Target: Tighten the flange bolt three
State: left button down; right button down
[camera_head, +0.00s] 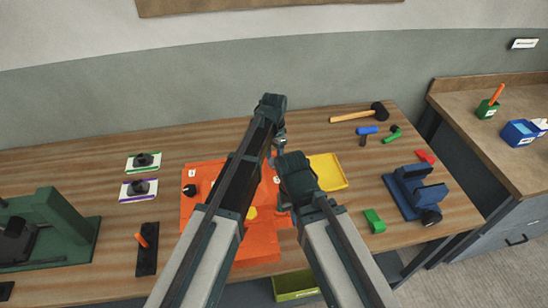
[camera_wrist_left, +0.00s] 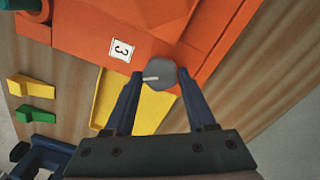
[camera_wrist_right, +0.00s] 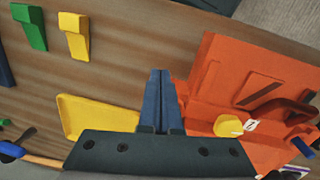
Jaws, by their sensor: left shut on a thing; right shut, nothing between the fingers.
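The orange mould (camera_head: 257,245) lies on the table in the head view. In the left wrist view a label reading 3 (camera_wrist_left: 122,49) sits on its flange, beside a grey bolt head (camera_wrist_left: 161,73). My left gripper (camera_wrist_left: 160,84) is shut on that bolt head, one finger on each side, at the edge of the mould next to the yellow tray. In the head view my arms partly hide this spot. My right gripper (camera_head: 284,208) is shut and empty; the right wrist view shows its fingers (camera_wrist_right: 161,72) together between the yellow tray and the mould.
The yellow tray (camera_head: 328,172) lies right of the mould. A mallet (camera_head: 352,116), a blue vise (camera_head: 412,192) and a green block (camera_head: 374,221) are further right. A dark green machine (camera_head: 62,225) stands at the left. A yellow knob (camera_wrist_right: 228,125) is on the mould.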

pick_arm(q)
jog(key=m, duration=0.5)
jog(key=shift+m, duration=0.3)
jog(key=m, duration=1)
jog(key=shift+m, duration=0.4)
jog(key=m, duration=0.5)
jog(key=shift+m, duration=0.4)
jog(key=shift+c, duration=1.1)
grip_release()
